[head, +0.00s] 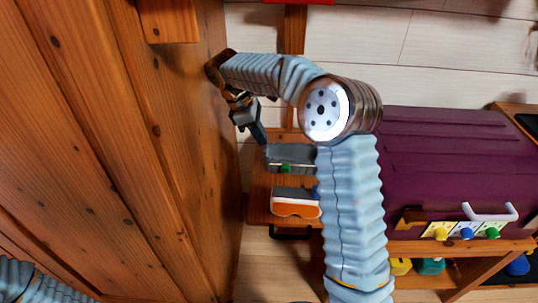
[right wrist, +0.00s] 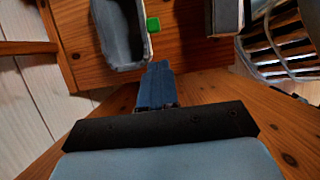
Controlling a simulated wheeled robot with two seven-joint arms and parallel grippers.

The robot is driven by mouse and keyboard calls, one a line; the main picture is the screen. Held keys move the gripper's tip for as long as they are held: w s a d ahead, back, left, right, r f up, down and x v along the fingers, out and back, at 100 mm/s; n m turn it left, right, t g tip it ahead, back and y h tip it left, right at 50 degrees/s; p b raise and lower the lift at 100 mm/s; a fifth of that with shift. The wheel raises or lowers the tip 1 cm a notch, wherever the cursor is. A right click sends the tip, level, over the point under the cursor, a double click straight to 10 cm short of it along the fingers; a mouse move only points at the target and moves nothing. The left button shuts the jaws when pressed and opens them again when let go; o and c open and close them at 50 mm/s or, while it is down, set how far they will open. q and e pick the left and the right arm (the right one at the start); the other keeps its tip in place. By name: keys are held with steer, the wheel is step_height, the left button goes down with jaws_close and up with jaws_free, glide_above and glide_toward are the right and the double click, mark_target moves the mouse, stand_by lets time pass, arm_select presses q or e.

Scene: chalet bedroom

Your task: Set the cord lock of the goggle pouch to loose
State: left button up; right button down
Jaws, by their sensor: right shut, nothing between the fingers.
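A grey open-topped pouch (head: 290,153) lies on a small wooden stand; I take it for the goggle pouch. A small green piece (head: 286,168), likely its cord lock, sits at its near side. In the right wrist view the pouch (right wrist: 122,32) shows its hollow inside, with the green piece (right wrist: 153,24) at its right edge. Whether the lock is loose or tight cannot be told. My right gripper (head: 259,133) is shut and empty, pointing down just left of the pouch, apart from the green piece. Its blue fingers show in the right wrist view (right wrist: 157,85). My left gripper is out of view.
A grey-topped box with an orange goggle shape (head: 296,207) sits nearer on the stand (head: 258,205). A wooden wall (head: 130,130) rises close at left. A purple-covered surface (head: 450,160) lies right, with yellow, blue and green knobs (head: 466,232) and a white handle (head: 490,216).

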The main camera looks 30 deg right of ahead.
mark_target(286, 168)
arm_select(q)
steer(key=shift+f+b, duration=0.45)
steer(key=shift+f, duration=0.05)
arm_select(e)
steer(key=x, duration=1)
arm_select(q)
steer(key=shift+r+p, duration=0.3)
arm_select(e)
steer(key=s+d, duration=0.1)
steer(key=d, duration=0.1)
steer(key=s+d, duration=0.1)
steer(key=d, duration=0.1)
steer(key=s+d, duration=0.2)
steer(key=shift+s+d, duration=0.1)
steer(key=shift+d, duration=0.1)
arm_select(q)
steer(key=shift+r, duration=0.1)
